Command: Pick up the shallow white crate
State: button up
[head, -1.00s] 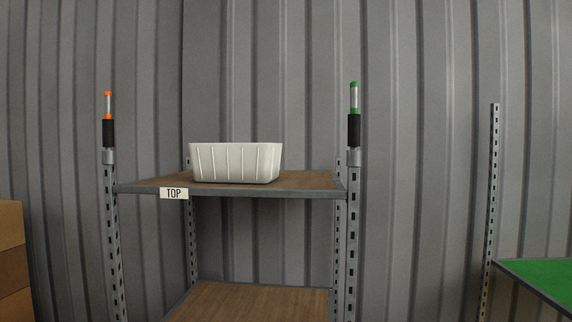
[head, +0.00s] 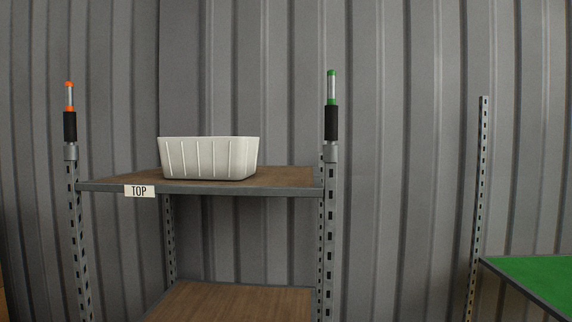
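The shallow white crate (head: 208,158) stands upright on the wooden top shelf (head: 290,177) of a metal rack in the head view, left of the picture's middle. Its front wall has vertical ribs. The inside of the crate is hidden, as I see it nearly from the side. A label reading "TOP" (head: 139,191) is on the shelf's front edge below the crate. My gripper is not in view.
The front posts carry an orange-tipped tube (head: 69,97) at left and a green-tipped tube (head: 331,88) at right. A lower wooden shelf (head: 235,303) looks bare. A green surface (head: 545,276) beside another post (head: 477,200) is at right. A corrugated wall stands behind.

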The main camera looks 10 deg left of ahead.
aim_at(188, 158)
jog(key=i+l+z, duration=0.45)
jog(key=i+z, duration=0.15)
jog(key=i, duration=0.15)
jog(key=i+u, duration=0.35)
jog(key=i+l+u, duration=0.35)
jog(key=i, duration=0.15)
jog(key=i+u, duration=0.15)
jog(key=u, duration=0.3)
jog(key=i+u, duration=0.1)
jog(key=u, duration=0.35)
jog(key=i+l+u, duration=0.15)
jog(key=u, duration=0.3)
jog(key=i+l+u, duration=0.1)
jog(key=u, duration=0.4)
jog(key=l+u, duration=0.2)
jog(key=u, duration=0.25)
jog(key=i+l+u, duration=0.1)
jog(key=u, duration=0.35)
jog(key=l+u, duration=0.3)
jog(key=u, duration=0.15)
